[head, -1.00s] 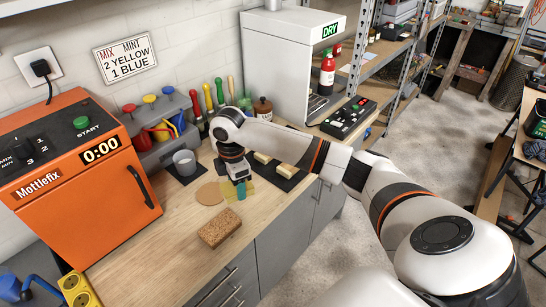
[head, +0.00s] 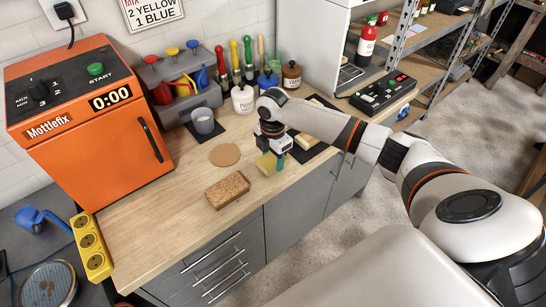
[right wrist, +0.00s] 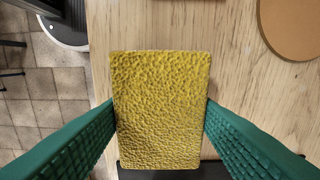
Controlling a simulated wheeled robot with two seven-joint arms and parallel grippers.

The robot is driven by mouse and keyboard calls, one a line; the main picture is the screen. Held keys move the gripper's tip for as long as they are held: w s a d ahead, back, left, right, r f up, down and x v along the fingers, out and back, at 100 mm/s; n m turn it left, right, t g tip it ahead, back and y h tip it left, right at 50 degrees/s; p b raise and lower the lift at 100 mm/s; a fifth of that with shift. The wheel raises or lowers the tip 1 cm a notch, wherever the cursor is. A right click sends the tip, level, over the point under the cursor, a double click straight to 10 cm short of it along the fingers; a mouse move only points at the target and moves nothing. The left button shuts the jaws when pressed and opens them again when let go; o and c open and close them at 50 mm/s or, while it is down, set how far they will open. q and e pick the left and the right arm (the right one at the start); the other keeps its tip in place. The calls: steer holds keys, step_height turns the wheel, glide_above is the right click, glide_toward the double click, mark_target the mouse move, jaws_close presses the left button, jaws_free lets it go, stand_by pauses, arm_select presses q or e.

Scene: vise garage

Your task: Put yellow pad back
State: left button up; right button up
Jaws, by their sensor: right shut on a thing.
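The yellow pad (head: 265,166) is in my right gripper (head: 273,167), above the wooden worktop near its front edge. In the right wrist view, the pad (right wrist: 160,110) is a rough-textured yellow rectangle between the two green fingers, which press on its left and right sides. The wood surface shows beyond it. A black mat (head: 303,155) lies just right of the gripper, with pale blocks (head: 303,141) on it, partly hidden by my right arm. My left gripper is not in view.
A cork-brown brick (head: 228,189) and a round cork disc (head: 224,155) lie left of the gripper. The orange oven (head: 90,125) is at left. The worktop's left front is bare.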

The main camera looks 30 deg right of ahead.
mark_target(272, 158)
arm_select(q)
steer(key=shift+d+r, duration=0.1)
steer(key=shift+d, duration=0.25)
arm_select(e)
steer(key=shift+f, duration=0.55)
steer(key=shift+f, duration=0.1)
steer(key=o, duration=0.9)
steer(key=shift+r, duration=0.2)
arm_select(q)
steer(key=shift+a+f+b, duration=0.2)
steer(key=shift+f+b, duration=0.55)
arm_select(e)
step_height(272, 158, up, 12)
steer(key=shift+f, duration=0.1)
